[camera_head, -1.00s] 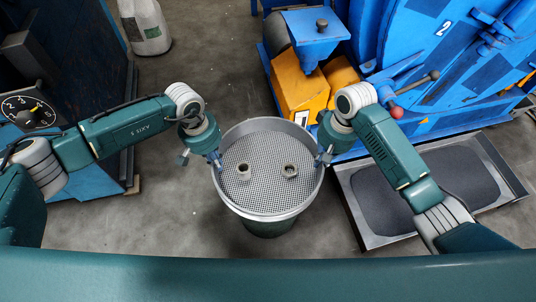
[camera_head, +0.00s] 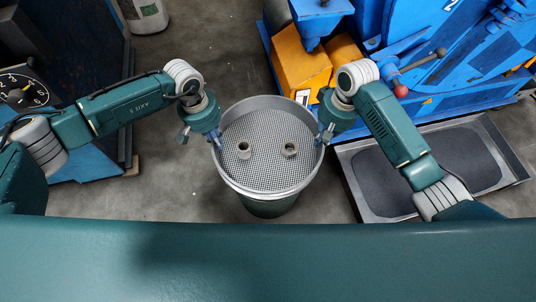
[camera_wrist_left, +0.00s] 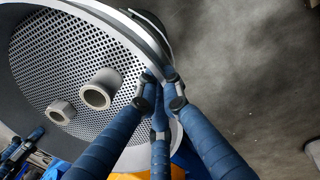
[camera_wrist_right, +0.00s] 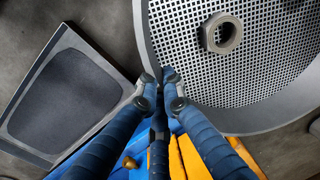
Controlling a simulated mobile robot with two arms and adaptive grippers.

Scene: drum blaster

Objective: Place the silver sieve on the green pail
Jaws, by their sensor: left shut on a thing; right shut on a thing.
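A blue machine (camera_head: 420,50) with yellow parts (camera_head: 303,75) stands behind. A grey tray (camera_head: 355,185) with a dark bed lies on the floor at right. A white container (camera_head: 146,14) is at back left. A dial (camera_head: 22,93) is at far left.

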